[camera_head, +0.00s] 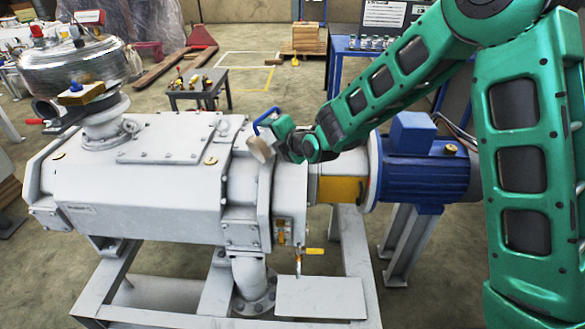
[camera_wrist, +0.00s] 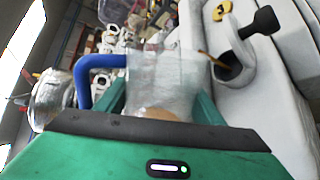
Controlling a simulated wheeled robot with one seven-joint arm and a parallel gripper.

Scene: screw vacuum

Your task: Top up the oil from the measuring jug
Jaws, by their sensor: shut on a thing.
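My gripper (camera_head: 284,136) is shut on the clear measuring jug (camera_head: 261,149), above the near right end of the grey pump (camera_head: 160,180). In the wrist view the jug (camera_wrist: 165,78) sits between the fingers of my gripper (camera_wrist: 158,98), its blue handle (camera_wrist: 90,78) at left. The jug is tilted in the head view. Some brown oil (camera_wrist: 156,113) shows low in it. A thin brown streak (camera_wrist: 211,59) runs from the jug's rim toward a dark round filler opening (camera_wrist: 227,69) on the grey casing. In the head view the opening is hidden.
A blue motor (camera_head: 425,165) adjoins the pump at right. A black handle-like part (camera_wrist: 262,20) stands up from the casing beside the opening. A shiny round vessel (camera_head: 75,75) stands at left. A small grey table (camera_head: 198,92) with brass parts is behind.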

